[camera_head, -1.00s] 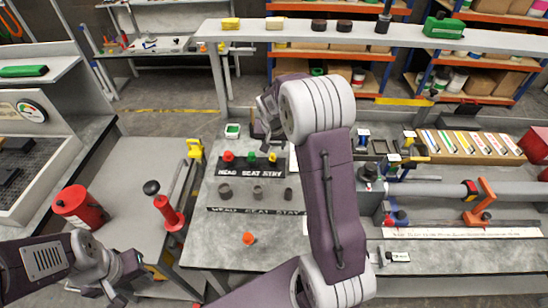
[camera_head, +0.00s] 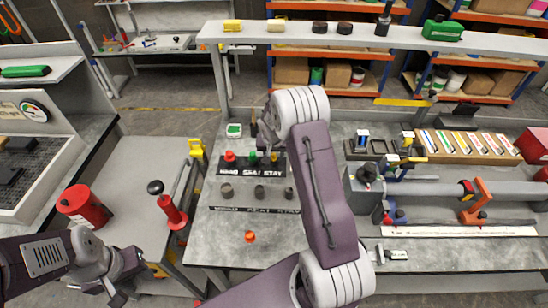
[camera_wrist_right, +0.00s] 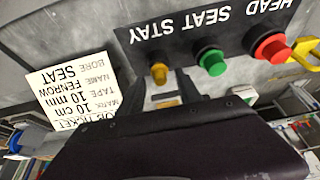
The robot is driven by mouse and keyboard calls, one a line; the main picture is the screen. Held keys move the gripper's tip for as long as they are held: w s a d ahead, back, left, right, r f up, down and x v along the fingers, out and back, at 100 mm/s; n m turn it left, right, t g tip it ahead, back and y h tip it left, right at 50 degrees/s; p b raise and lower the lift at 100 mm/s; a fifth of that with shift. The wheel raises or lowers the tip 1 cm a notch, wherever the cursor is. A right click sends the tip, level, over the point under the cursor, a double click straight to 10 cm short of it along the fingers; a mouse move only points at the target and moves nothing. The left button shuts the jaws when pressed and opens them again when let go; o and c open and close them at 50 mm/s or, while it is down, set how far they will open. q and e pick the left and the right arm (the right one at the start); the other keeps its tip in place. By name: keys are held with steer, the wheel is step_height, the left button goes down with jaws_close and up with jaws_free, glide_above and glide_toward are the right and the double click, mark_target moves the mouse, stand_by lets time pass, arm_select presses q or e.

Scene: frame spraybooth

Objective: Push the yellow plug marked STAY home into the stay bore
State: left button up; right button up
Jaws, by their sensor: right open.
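The yellow plug (camera_wrist_right: 159,72) stands in the black rack (camera_wrist_right: 229,35) by the word STAY, beside the green plug (camera_wrist_right: 211,62) and red plug (camera_wrist_right: 271,48). In the head view the yellow plug (camera_head: 274,157) is partly behind my right arm. My right gripper (camera_wrist_right: 163,88) is open, its fingertips close to the yellow plug; I cannot tell whether they touch it. Several dark round bores stand in front of the rack; the rightmost bore (camera_head: 289,193) is beside my right forearm. My left gripper (camera_head: 122,288) hangs low at the left, apart from these; its opening is unclear.
A white ticket (camera_wrist_right: 80,100) reading BORE SEAT lies near the rack. A small orange piece (camera_head: 249,236) is on the bench's clear front. A red can (camera_head: 82,206) and a red-based tool (camera_head: 170,210) stand left. A grey clamped tube (camera_head: 430,190) lies right.

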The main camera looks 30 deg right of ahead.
steer(key=shift+a+r, duration=0.1)
steer(key=shift+a, duration=0.1)
jaws_close()
steer(key=shift+d, duration=0.1)
